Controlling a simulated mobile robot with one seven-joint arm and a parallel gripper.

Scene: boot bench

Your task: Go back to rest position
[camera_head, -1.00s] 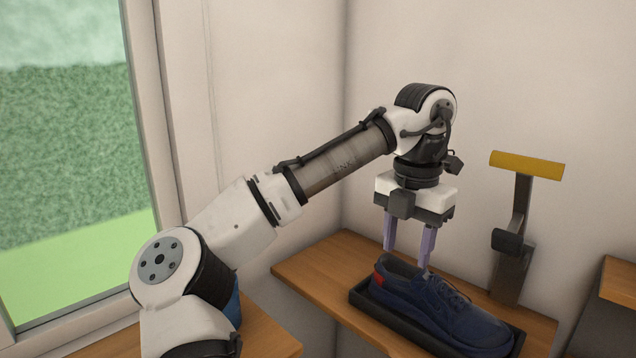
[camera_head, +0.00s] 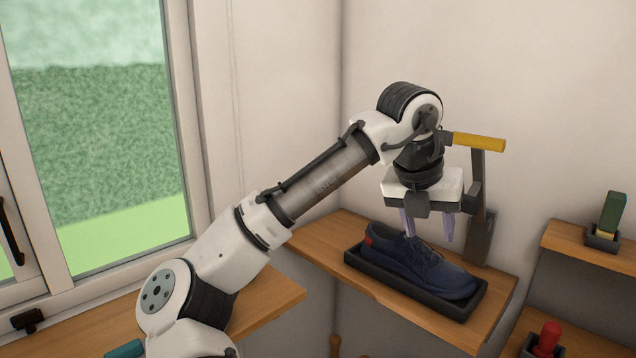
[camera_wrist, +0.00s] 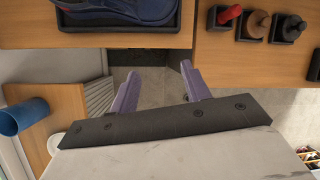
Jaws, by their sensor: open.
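My gripper (camera_head: 428,228) is open and empty, with its two purple fingers pointing down. In the head view it overlaps the dark blue shoe (camera_head: 425,270), so the exact gap is hard to judge. In the wrist view the fingers (camera_wrist: 157,85) are apart with nothing between them, and the shoe (camera_wrist: 115,8) lies beyond them at the top. The shoe has a red heel patch and lies in a black tray (camera_head: 410,296) on a wooden shelf (camera_head: 325,233).
A yellow-topped stand (camera_head: 478,141) rises behind the shoe. At right, a green-topped item (camera_head: 612,212) and a red-handled item (camera_head: 548,336) sit in small black holders. A blue cup (camera_wrist: 24,116) shows in the wrist view. A window (camera_head: 95,130) is at left.

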